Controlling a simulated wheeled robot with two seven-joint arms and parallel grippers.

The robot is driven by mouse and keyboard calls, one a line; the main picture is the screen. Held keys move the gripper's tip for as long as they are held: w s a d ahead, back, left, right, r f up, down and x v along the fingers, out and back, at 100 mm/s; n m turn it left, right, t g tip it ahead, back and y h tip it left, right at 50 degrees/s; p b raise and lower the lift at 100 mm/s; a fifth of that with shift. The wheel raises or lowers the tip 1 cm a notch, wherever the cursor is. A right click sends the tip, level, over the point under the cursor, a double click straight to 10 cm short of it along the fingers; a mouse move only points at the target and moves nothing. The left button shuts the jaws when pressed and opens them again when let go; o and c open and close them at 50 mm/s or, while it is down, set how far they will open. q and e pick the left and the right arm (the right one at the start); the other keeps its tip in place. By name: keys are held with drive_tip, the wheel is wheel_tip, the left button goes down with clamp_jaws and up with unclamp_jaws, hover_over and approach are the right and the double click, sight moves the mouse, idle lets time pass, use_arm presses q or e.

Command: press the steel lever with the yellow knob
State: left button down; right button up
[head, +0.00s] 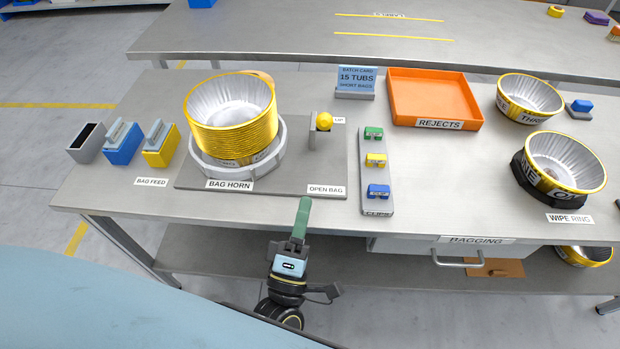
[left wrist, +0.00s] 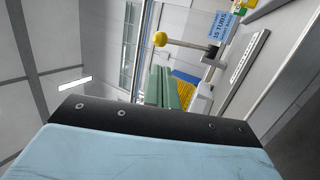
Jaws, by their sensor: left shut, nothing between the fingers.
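The yellow knob (head: 324,121) sits on the end of a short steel lever (head: 312,133), which stands on the grey base plate (head: 330,172) to the right of the bag horn. The left wrist view also shows the knob (left wrist: 160,39) on its lever (left wrist: 193,45). My left gripper (head: 303,205) has green fingers, is shut and empty, and is at the table's front edge near the "OPEN BAG" label, apart from the knob. Its fingers also show in the left wrist view (left wrist: 160,88). My right gripper is not in view.
A tall stack of silver and yellow tubs (head: 233,120) stands in the white bag horn ring (head: 262,168). A clip strip (head: 375,172) lies right of the plate. An orange rejects tray (head: 432,92) and a batch card (head: 356,79) stand behind.

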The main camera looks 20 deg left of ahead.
sight(323, 129)
use_arm(q)
drive_tip(key=x, duration=1.3)
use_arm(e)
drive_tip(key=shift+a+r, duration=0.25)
use_arm(q)
drive_tip(key=shift+p, duration=0.35)
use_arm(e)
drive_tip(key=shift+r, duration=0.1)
